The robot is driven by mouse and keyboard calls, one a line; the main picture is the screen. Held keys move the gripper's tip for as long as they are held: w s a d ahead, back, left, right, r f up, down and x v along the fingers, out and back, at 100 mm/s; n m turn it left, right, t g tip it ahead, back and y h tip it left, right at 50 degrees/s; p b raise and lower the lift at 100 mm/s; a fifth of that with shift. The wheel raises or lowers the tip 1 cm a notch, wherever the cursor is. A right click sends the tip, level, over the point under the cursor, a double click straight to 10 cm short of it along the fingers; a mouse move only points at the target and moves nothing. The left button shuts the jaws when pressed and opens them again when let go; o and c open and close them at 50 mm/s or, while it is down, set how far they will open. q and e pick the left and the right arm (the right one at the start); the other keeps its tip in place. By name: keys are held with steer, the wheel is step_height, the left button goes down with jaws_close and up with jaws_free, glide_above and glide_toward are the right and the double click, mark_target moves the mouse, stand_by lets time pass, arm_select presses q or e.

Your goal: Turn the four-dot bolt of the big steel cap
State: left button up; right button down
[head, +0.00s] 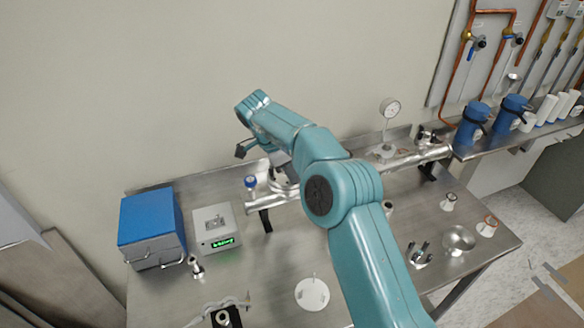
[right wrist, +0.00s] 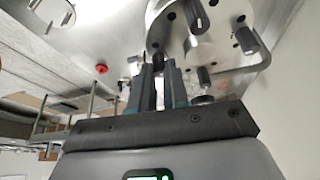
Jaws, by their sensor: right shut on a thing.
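The big steel cap (right wrist: 203,48) shows at the top of the right wrist view as a round metal disc with several dark bolts around it. Two of these dark bolts (right wrist: 195,15) and (right wrist: 247,40) stand clear of my fingers. My right gripper (right wrist: 164,82) reaches up to the cap's edge and is shut on a bolt there; its fingers hide most of that bolt. I cannot make out any dots. In the head view my right arm partly hides the cap (head: 284,182) at the left end of the steel pipe. My left gripper is not in view.
A blue box (head: 150,222) and a grey device with a green display (head: 215,228) stand at left. Small fittings and a bowl (head: 459,240) stand at right. A white disc (head: 312,294) lies in front.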

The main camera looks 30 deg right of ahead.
steer(key=shift+a, duration=0.1)
stand_by(0.3)
steer(key=c, duration=1.4)
jaws_free()
steer(key=shift+r, duration=0.1)
steer(key=shift+w+a+r, duration=0.1)
steer(key=shift+w+r, duration=0.05)
steer(key=shift+r, duration=0.2)
steer(key=p+v, duration=0.6)
steer(key=v, duration=0.5)
steer(key=shift+a, duration=0.1)
